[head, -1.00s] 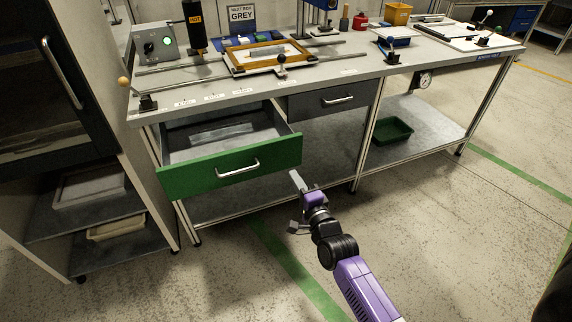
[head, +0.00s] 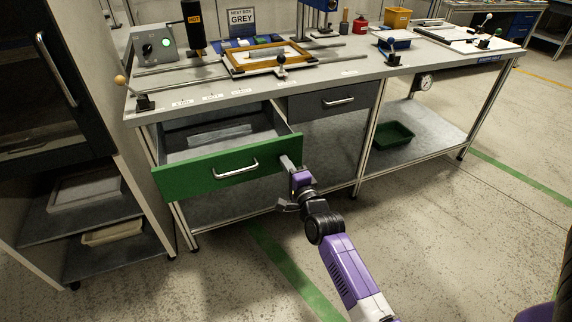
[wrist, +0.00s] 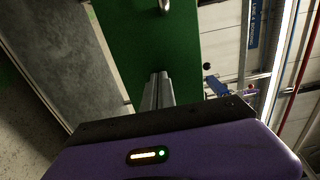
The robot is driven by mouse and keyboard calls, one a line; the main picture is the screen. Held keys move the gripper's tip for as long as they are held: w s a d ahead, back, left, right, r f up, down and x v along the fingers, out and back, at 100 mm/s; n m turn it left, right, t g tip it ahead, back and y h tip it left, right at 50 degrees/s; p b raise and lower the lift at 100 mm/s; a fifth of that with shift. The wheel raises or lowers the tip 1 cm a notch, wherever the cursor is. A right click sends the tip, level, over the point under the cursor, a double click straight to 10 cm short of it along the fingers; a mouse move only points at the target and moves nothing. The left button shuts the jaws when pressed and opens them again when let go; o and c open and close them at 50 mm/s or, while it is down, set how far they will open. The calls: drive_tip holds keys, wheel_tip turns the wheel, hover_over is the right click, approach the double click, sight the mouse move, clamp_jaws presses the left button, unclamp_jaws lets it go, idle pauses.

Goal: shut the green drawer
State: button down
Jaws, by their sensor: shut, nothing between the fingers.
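The green drawer (head: 200,178) stands pulled out from the left side under the workbench, with a silver bar handle (head: 236,169) on its front. Its inside is grey and holds a flat, pale, clear-looking piece (head: 219,132). My gripper (head: 287,162) is shut and empty. Its fingertips are at the right end of the drawer front, right of the handle. In the wrist view the shut fingers (wrist: 158,90) lie over the green front (wrist: 150,45), with the handle (wrist: 164,5) at the top edge. I cannot tell whether they touch it.
A closed grey drawer (head: 335,100) is right of the green one. A lower shelf with a green bin (head: 393,135) is farther right. A dark cabinet (head: 60,90) stands close on the left. The floor in front is clear.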

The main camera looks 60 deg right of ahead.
drive_tip(key=b, duration=1.5)
approach(263, 136)
drive_tip(key=w+d+r, duration=0.1)
drive_tip(key=w, duration=0.1)
drive_tip(key=w+d+r, duration=0.2)
drive_tip(key=w, duration=0.1)
drive_tip(key=w+d+r, duration=0.2)
drive_tip(key=w, duration=0.1)
drive_tip(key=shift+w+d, duration=0.15)
drive_tip(key=shift+d, duration=0.1)
drive_tip(key=shift+w+d, duration=0.3)
drive_tip(key=shift+w, duration=0.15)
drive_tip(key=shift+w+r, duration=0.15)
drive_tip(key=shift+r, duration=0.15)
